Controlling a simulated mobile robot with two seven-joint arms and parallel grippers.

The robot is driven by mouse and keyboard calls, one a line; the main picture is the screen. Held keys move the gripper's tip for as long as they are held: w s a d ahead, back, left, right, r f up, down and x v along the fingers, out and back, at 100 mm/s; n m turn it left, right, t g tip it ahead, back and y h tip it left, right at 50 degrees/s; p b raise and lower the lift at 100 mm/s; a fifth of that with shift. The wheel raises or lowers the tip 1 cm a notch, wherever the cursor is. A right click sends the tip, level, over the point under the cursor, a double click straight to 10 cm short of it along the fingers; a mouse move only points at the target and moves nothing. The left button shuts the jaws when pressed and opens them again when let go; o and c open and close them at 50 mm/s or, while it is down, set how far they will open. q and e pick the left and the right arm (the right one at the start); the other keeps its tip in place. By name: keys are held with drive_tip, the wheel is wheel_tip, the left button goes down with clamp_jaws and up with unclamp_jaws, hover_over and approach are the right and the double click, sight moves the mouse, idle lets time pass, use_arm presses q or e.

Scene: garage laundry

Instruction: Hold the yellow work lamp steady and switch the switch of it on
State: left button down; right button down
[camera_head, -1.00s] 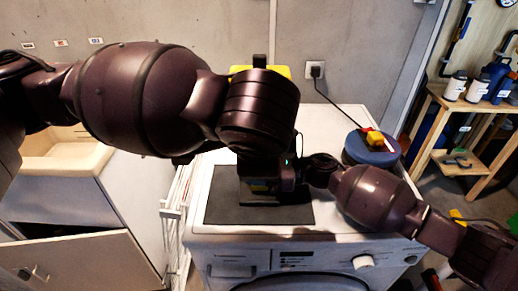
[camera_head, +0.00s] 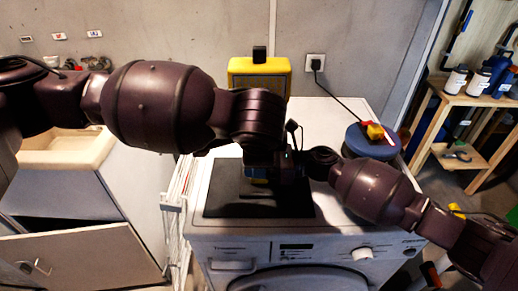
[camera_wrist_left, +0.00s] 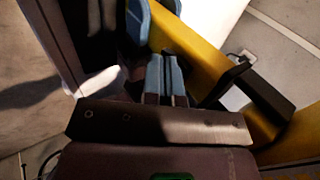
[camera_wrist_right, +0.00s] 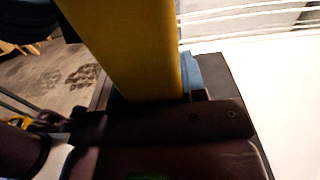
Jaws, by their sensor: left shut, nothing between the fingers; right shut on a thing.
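The yellow work lamp (camera_head: 276,70) stands upright over the washing machine in the head view, its lower part hidden behind my left arm. Its yellow body crosses the left wrist view (camera_wrist_left: 205,68), with a black bar on its side (camera_wrist_left: 258,90). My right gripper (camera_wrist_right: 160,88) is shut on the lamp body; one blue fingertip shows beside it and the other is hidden. My left gripper (camera_wrist_left: 166,76) is shut and empty, its blue fingertips together close beside the yellow body. I cannot tell whether they touch it. The switch is not clearly visible.
A dark mat (camera_head: 225,195) lies on the white washing machine (camera_head: 330,130). A blue round container (camera_head: 362,146) with a yellow and red item stands at the right. A cord runs to a wall outlet (camera_head: 315,63). A drying rack (camera_head: 176,215) stands at the left.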

use_arm(q)
drive_tip(key=shift+w+f, duration=0.1)
drive_tip(key=shift+w, duration=0.05)
drive_tip(key=shift+t, duration=0.3)
drive_tip(key=shift+r, duration=0.85)
